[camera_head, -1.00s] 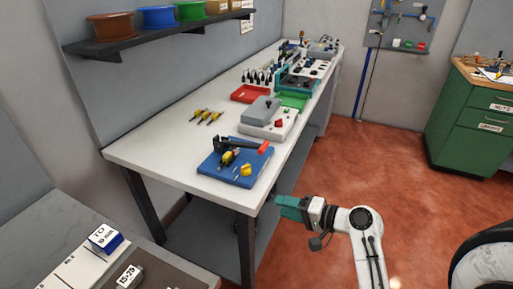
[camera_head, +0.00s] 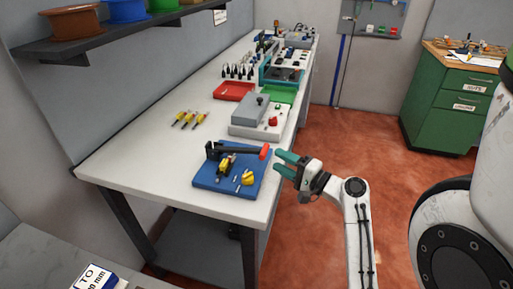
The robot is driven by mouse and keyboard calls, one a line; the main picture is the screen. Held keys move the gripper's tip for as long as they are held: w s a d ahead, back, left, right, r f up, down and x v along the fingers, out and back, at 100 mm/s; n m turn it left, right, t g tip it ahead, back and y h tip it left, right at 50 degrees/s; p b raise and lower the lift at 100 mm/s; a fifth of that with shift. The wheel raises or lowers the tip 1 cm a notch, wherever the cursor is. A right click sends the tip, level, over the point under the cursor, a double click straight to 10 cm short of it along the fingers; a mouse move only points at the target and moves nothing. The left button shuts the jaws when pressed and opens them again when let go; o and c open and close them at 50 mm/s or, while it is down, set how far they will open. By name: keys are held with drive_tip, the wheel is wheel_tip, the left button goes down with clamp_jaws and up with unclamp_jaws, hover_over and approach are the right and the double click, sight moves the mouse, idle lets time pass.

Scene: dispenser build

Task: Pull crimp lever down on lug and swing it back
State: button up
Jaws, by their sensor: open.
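The crimp press sits on a blue base (camera_head: 209,178) near the front end of the white bench. Its dark crimp lever (camera_head: 238,149) lies roughly level above the base and ends in a red grip (camera_head: 265,152) at the right. A yellow and dark lug piece (camera_head: 227,163) sits under the lever, and how it is seated is too small to tell. Another yellow piece (camera_head: 246,178) is on the base at the right. My gripper (camera_head: 282,165), with teal fingers, is open and empty just right of the red grip, apart from it as far as I can see.
A grey and white device (camera_head: 256,115) stands behind the press, with a red tray (camera_head: 233,91) and a green tray (camera_head: 280,95) beyond. Several yellow-handled pieces (camera_head: 189,119) lie at left on the bench (camera_head: 145,150). Red floor is open to the right.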

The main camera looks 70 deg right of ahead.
sight(259, 149)
drive_tip(key=p+x, duration=0.1)
drive_tip(key=x, duration=0.7)
drive_tip(key=shift+w, duration=0.3)
drive_tip(key=shift+c, duration=0.2)
drive_tip(key=shift+d, duration=0.1)
clamp_jaws()
drive_tip(key=shift+r, duration=0.1)
